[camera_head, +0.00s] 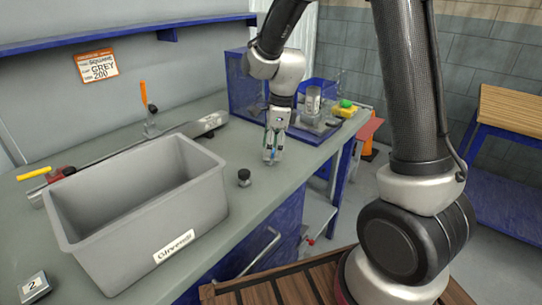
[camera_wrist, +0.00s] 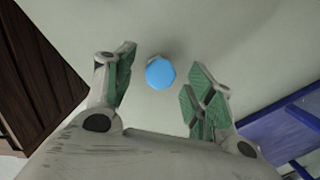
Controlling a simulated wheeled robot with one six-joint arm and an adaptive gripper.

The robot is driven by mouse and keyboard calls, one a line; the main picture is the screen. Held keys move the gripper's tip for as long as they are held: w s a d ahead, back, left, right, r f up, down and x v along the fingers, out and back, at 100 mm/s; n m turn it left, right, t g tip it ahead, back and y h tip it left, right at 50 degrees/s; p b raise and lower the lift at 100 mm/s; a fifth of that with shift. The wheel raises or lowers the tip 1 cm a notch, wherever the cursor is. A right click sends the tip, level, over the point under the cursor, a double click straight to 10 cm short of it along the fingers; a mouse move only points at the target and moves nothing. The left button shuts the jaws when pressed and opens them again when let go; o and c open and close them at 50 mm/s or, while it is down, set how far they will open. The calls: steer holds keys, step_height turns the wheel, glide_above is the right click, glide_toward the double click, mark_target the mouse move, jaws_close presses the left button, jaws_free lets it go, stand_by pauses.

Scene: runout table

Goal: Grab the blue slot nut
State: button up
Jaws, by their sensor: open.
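The blue slot nut (camera_wrist: 160,73) is a small bright blue piece with an angular outline in the wrist view, on the grey-green table top (camera_wrist: 225,30). My gripper (camera_wrist: 158,78) is open, with one green-padded finger to the left of the nut and the other to its right. The nut appears in the gap between the fingers, and neither finger visibly touches it. How far the fingertips are above the table is hard to tell.
A large grey bin (camera_head: 190,240) stands left of my gripper. A small black knob-like part (camera_head: 244,177) sits between them. A blue-framed box (camera_head: 246,92) and a clear jar (camera_head: 313,101) stand behind. The table's front edge is near on the right.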

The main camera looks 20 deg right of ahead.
steer(key=shift+a+f, duration=0.2)
steer(key=shift+f, duration=0.85)
steer(key=shift+c, duration=0.5)
steer(key=c, duration=1.1)
steer(key=shift+o, duration=0.2)
